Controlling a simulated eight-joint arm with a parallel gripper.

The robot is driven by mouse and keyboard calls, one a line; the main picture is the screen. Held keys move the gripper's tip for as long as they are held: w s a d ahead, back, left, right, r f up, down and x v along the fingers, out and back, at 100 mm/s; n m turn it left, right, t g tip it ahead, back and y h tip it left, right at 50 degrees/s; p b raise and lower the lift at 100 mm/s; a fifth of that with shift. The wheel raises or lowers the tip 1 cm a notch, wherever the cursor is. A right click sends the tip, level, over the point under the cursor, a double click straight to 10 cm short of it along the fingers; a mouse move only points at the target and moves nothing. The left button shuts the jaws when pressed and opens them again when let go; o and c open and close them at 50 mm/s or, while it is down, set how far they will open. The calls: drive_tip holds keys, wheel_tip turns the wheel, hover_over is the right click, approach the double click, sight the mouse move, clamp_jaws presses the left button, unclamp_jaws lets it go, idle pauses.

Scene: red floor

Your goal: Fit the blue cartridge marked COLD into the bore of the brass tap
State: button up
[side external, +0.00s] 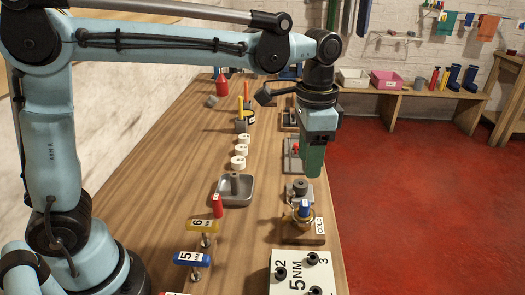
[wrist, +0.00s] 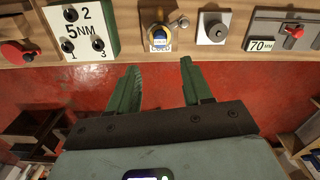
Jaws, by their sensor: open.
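The brass tap (side external: 292,224) stands on a wooden block at the bench's right edge, with a white COLD label (side external: 319,226) beside it. A small blue piece, apparently the cartridge (side external: 305,207), stands upright at the tap; I cannot tell whether it is in the bore. In the wrist view the tap (wrist: 152,31) shows ahead of my fingers, with the blue piece (wrist: 159,36) on it. My gripper (side external: 312,174) points down, above and beyond the tap, apart from it. In the wrist view my gripper (wrist: 159,66) has its green fingers wide apart and nothing between them.
A grey block with a round knob (side external: 300,190) stands just behind the tap. A white 5NM block (side external: 298,274) is in front. A small red piece (side external: 217,206), blue and yellow torque handles, and a grey tray (side external: 234,198) lie left. Red floor is right.

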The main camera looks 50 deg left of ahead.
drive_tip(key=s+a+f+n+t, duration=0.4)
drive_tip(key=s+a+n+t, duration=0.3)
drive_tip(key=s+a, duration=0.3)
drive_tip(key=shift+s+a, duration=0.3)
drive_tip(key=shift+a, duration=0.65)
drive_tip(key=shift+c, duration=0.4)
